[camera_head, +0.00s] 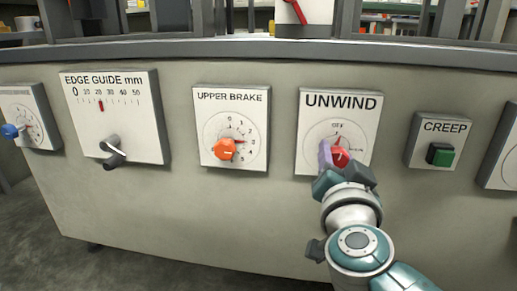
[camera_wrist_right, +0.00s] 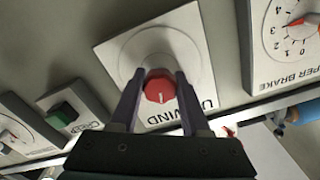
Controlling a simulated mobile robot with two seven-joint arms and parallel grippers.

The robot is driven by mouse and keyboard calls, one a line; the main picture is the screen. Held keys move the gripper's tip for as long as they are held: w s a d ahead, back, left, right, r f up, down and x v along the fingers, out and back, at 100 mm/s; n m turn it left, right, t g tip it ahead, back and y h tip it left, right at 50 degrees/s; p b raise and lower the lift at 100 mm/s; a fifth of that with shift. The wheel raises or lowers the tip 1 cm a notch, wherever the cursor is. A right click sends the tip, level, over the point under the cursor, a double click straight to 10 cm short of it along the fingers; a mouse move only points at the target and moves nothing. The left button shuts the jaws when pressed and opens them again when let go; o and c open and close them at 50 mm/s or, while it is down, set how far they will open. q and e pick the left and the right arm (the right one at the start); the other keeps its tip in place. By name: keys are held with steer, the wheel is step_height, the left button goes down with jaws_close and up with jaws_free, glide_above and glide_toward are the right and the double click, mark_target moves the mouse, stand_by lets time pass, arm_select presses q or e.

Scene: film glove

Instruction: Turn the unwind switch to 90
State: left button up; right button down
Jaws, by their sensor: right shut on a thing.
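The unwind switch is a red knob (camera_head: 341,156) on a white panel (camera_head: 365,105) labelled UNWIND. Its dial is marked OFF at the top, and the other marks are partly covered or too small to read. My right gripper (camera_head: 338,165) is at the knob, with its fingers on either side of it. In the right wrist view the red knob (camera_wrist_right: 160,87) sits between the two fingers of my right gripper (camera_wrist_right: 160,95), which is shut on it. A white line shows on the knob's face. My left gripper is in neither view.
To the left are the UPPER BRAKE panel (camera_head: 252,102) with an orange knob (camera_head: 226,149) and the EDGE GUIDE panel (camera_head: 135,100) with a grey crank (camera_head: 113,150). To the right is the CREEP panel (camera_head: 424,150) with a green button (camera_head: 441,155).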

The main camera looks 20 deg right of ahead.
steer(key=m, duration=0.3)
steer(key=shift+m, duration=0.4)
steer(key=m, duration=0.3)
steer(key=shift+m, duration=0.3)
steer(key=m, duration=0.3)
steer(key=shift+m, duration=0.3)
steer(key=shift+m+b, duration=0.4)
steer(key=shift+m, duration=1.6)
steer(key=shift+c, duration=1.9)
jaws_free()
